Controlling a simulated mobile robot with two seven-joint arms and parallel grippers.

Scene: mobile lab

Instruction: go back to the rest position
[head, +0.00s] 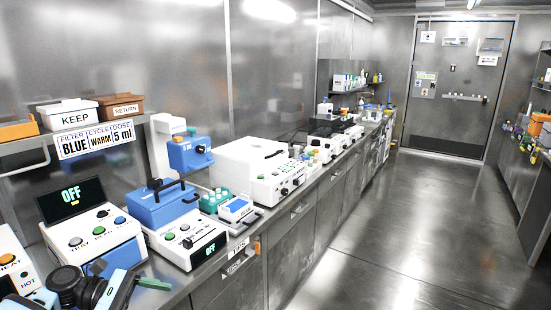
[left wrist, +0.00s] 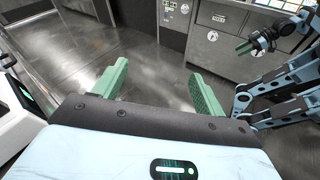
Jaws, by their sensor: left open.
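My left gripper (left wrist: 158,76) is open in the left wrist view, its two green fingers wide apart with nothing between them. Bare metal floor shows beyond the fingers. In the head view part of my left gripper (head: 142,284) is at the bottom left, in front of the bench, with a green finger pointing right. My right gripper (left wrist: 247,46) shows small at the upper right of the left wrist view, at the end of a folded pale blue arm. Its green fingers are too small to tell open from shut. It is not in the head view.
A long bench (head: 303,196) on the left carries a blue-lidded device (head: 162,206), a white machine (head: 262,172) and a device with an OFF screen (head: 70,199). KEEP (head: 75,118) and RETURN (head: 123,109) bins sit on a shelf. The aisle floor (head: 385,225) is clear.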

